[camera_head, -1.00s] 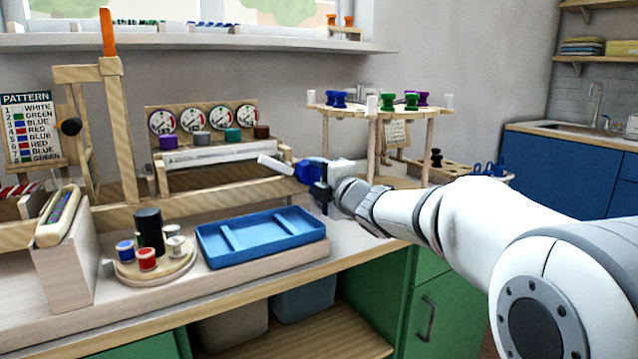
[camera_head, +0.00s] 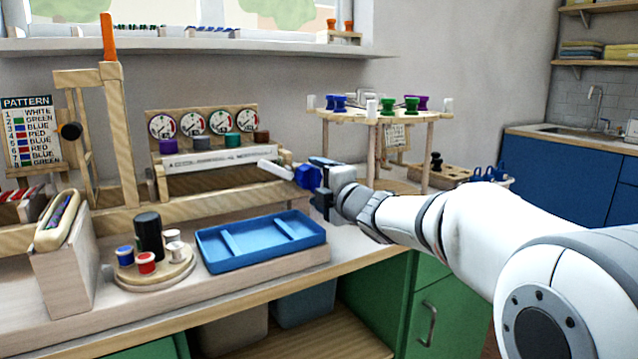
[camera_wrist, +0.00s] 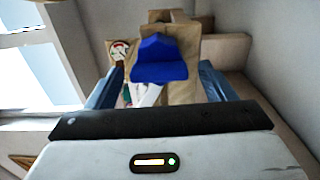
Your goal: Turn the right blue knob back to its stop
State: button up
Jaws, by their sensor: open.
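The right blue knob (camera_head: 306,176) is at the right end of the wooden bead frame, beside a white bar (camera_head: 274,169). In the wrist view the knob (camera_wrist: 159,62) is a wide blue shape with a raised middle, in front of a wooden block. My gripper (camera_head: 320,182) is at the knob's right side in the head view. In the wrist view my gripper (camera_wrist: 164,82) is open, with a blue finger on each side of the knob and visible gaps. The head view hides the knob's far side, and I cannot tell whether any finger touches it.
A gauge panel (camera_head: 203,122) stands behind the frame. A blue tray (camera_head: 262,254) and a round board with spools (camera_head: 185,274) lie in front. A round-topped stand (camera_head: 350,115) with coloured spools stands behind my arm. The bench front near the tray is clear.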

jog(key=p+v, duration=0.1)
jog(key=v, duration=0.6)
jog(key=shift+d, duration=0.15)
jog(key=shift+s+p, duration=0.15)
jog(key=shift+p, duration=0.15)
